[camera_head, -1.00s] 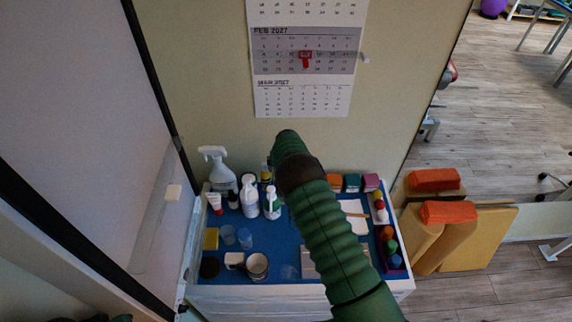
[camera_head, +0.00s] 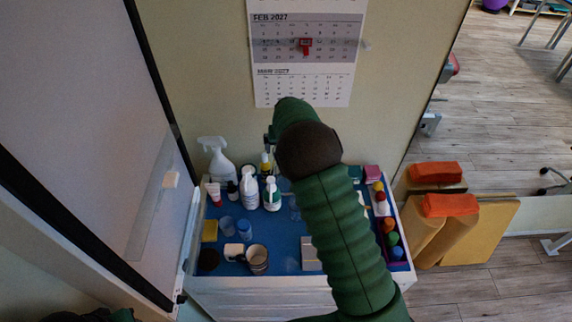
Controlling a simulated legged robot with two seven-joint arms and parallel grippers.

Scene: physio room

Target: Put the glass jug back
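I cannot clearly make out the glass jug. A faint clear shape (camera_head: 294,209) shows just left of my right arm, partly covered by it, and I cannot tell whether it is the jug. Another faint clear item (camera_head: 291,265) is near the front of the blue cart top (camera_head: 275,242). My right arm rises from the bottom right across the cart. Its bent wrist hides most of the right gripper; a small dark part (camera_head: 269,139) shows at its left, and its fingers cannot be read. My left gripper is not in view; only a dark green bit shows at bottom left.
A spray bottle (camera_head: 217,160), white bottles (camera_head: 249,188), a clear cup (camera_head: 228,227), a blue cup (camera_head: 245,230) and a mug (camera_head: 257,260) crowd the cart's left. A wall with a calendar (camera_head: 305,55) stands behind.

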